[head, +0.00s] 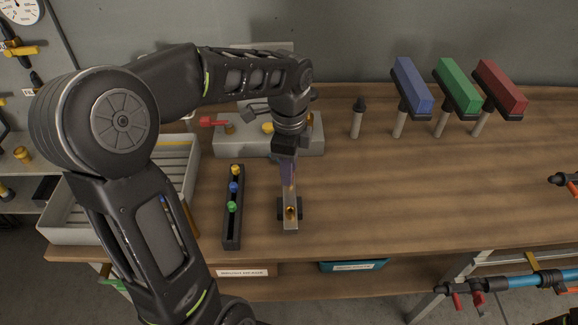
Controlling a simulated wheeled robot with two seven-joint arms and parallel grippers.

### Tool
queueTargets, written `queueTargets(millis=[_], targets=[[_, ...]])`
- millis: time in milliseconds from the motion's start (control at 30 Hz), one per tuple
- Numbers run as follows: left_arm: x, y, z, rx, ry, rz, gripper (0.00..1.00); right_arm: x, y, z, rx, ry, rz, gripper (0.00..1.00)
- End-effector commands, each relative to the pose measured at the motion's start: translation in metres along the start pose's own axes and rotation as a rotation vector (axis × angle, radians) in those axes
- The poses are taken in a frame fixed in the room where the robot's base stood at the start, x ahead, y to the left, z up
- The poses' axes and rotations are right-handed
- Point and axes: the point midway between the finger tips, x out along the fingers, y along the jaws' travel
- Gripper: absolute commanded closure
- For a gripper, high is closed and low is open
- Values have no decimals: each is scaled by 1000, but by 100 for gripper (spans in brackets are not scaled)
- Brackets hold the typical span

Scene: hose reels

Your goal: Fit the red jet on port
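My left gripper (288,178) points down over the table, just behind a small upright grey plate with a brass-coloured round part (291,211) on a dark base. Its fingertips are small and partly hidden, so I cannot tell whether they hold anything. A dark narrow rack (232,228) stands to the left with a yellow jet (236,170), a blue jet (234,187) and a green jet (232,206). I see no red jet clearly. I cannot tell whether the brass-coloured part is the port. My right gripper is out of view.
A grey block (310,138) with a red lever (212,122) stands behind the gripper. Blue (413,85), green (459,87) and red (501,86) bars on posts stand at the back right. A pale tray (176,155) lies left. The table's right middle is clear.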

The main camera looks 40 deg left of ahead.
Motion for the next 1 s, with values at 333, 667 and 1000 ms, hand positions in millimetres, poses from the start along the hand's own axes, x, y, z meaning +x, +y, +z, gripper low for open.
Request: queueTargets(millis=[333,667,1000], targets=[[0,0,0,0,0,0,57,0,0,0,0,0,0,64],[-28,-1,0,-1,1,-5,57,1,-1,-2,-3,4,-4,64],[-75,0,0,0,1,-1,57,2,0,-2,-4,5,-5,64]])
